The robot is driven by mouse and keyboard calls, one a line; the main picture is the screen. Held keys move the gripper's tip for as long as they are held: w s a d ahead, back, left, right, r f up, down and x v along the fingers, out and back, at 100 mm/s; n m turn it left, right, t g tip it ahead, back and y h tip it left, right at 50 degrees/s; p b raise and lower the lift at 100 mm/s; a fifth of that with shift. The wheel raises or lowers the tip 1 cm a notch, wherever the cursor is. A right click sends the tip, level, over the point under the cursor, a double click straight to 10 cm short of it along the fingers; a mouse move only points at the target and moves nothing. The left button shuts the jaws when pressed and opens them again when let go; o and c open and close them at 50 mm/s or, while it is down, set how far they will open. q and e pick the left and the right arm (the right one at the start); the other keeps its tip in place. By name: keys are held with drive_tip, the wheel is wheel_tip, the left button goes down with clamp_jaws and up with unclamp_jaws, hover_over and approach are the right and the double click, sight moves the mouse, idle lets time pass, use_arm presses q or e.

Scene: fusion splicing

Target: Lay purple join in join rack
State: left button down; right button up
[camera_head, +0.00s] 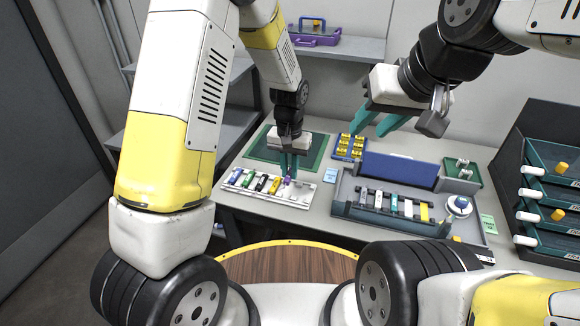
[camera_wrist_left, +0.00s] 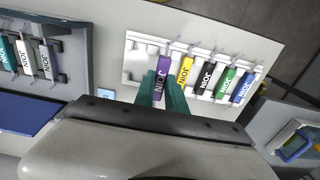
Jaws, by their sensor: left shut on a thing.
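The join rack (camera_head: 300,197) is a white rack on the table, left of centre in the head view; it also shows in the left wrist view (camera_wrist_left: 138,66). Several joins stand in it: yellow (camera_wrist_left: 185,70), black (camera_wrist_left: 206,76), green (camera_wrist_left: 226,81) and blue (camera_wrist_left: 244,88). My left gripper (camera_head: 289,175) points down at the rack's right end and is shut on the purple join (camera_wrist_left: 162,76), which lies beside the yellow one. I cannot tell whether the purple join touches the rack. My right gripper (camera_head: 377,123) is raised above the table, its teal fingers apart and empty.
A grey tray with a splicing device (camera_head: 390,210) and more joins stands to the right, with a blue panel (camera_head: 400,170) behind. A green mat (camera_head: 314,150) and a blue tray of yellow pieces (camera_head: 350,147) lie at the back. A dark drawer rack (camera_head: 540,190) stands far right.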

sight(289, 191)
use_arm(q)
drive_tip(key=shift+w+f, duration=0.15)
drive_tip(key=shift+w, duration=0.05)
drive_tip(key=shift+a+f, duration=0.1)
drive_tip(key=shift+f, duration=2)
drive_tip(key=shift+f, duration=0.65)
drive_tip(key=c, duration=1.3)
unclamp_jaws()
